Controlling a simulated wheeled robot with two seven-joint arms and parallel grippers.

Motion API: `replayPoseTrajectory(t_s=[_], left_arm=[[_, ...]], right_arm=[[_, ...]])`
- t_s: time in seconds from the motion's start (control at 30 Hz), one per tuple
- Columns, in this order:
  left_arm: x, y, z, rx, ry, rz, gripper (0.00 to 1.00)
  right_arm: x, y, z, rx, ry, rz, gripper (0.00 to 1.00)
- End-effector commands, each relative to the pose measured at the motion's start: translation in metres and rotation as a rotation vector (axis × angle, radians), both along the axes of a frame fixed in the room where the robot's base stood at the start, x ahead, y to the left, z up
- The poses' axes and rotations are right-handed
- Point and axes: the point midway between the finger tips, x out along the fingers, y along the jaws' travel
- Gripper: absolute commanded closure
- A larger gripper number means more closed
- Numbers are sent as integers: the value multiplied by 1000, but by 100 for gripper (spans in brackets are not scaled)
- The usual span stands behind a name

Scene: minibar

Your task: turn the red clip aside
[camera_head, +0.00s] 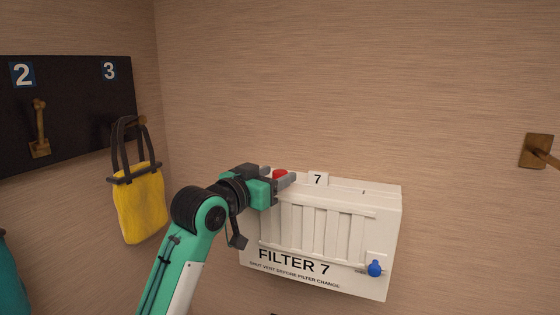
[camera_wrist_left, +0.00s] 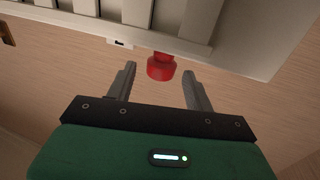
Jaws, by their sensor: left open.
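The red clip (camera_head: 280,174) sits at the top left edge of the white filter box (camera_head: 385,200), partly hidden behind my left gripper in the head view. In the left wrist view the red clip (camera_wrist_left: 161,67) shows as a short red round piece at the box edge. My left gripper (camera_head: 285,180) is open, its two fingers (camera_wrist_left: 158,82) on either side of the clip's line. The clip lies near the fingertips, with a gap on each side. My right gripper is not in view.
A blue knob (camera_head: 375,268) is at the box's lower right. A yellow bag (camera_head: 140,205) hangs from a hook on the black board (camera_head: 70,110) at left. A brass wall fitting (camera_head: 536,151) is at far right. The wall above the box is clear.

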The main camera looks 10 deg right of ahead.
Motion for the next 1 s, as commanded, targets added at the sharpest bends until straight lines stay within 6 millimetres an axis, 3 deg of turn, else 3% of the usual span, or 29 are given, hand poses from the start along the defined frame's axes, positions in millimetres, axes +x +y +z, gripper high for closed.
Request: replayPoseTrajectory(t_s=[0.2, 0.53, 0.57, 0.77, 1.0], left_arm=[[14, -16, 1, -1, 1, -1, 47], [17, -19, -1, 0, 0, 0, 47], [17, -19, -1, 0, 0, 0, 49], [17, -18, -1, 0, 0, 0, 88], [17, -18, -1, 1, -1, -8, 91]], right_arm=[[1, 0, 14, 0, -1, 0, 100], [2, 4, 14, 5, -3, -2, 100], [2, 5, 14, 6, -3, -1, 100], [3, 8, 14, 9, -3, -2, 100], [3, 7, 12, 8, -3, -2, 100]])
